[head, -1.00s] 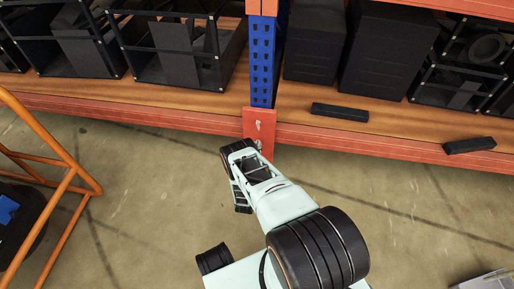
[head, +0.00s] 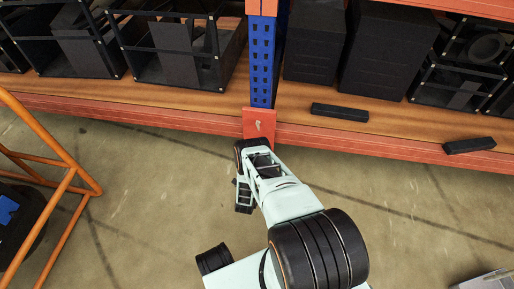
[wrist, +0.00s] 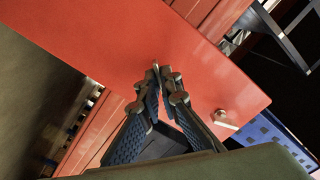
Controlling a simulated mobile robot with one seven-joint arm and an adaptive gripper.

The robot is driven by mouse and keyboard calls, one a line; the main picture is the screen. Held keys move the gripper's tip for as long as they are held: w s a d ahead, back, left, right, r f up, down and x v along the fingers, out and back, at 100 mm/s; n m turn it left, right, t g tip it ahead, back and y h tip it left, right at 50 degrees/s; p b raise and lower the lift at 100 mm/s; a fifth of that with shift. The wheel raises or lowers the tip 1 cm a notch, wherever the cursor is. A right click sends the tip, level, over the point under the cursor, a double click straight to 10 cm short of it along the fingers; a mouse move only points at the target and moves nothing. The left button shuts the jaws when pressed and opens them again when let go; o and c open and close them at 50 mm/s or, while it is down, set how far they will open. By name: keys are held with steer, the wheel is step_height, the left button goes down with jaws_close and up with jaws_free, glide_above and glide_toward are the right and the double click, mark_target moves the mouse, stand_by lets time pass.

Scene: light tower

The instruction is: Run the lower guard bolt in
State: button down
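The orange-red guard plate (head: 259,116) is at the foot of the blue post, and it fills much of the wrist view (wrist: 110,35). One bolt (wrist: 222,116) shows on the plate, on the side towards the blue post; it is small in the head view (head: 258,126). My gripper (wrist: 160,70) is in front of the plate, farther from the post than that bolt. Its two fingertips are together, or nearly so. No second bolt can be made out; the fingers may hide it. In the head view my wrist covers the fingertips.
The blue perforated post (head: 262,62) rises above the plate. Wooden shelves with orange-red beams (head: 390,148) run to both sides, holding black boxes (head: 390,50). An orange tubular frame (head: 60,190) stands at the left. The floor (head: 150,200) around my arm is mostly clear.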

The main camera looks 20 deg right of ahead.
steer(key=m, duration=2.4)
steer(key=shift+s+a+f+m, duration=0.1)
steer(key=shift+a+f+m, duration=0.05)
steer(key=shift+m, duration=0.25)
steer(key=c, duration=2.2)
jaws_free()
steer(key=shift+o, duration=0.2)
steer(key=shift+r, duration=5.1)
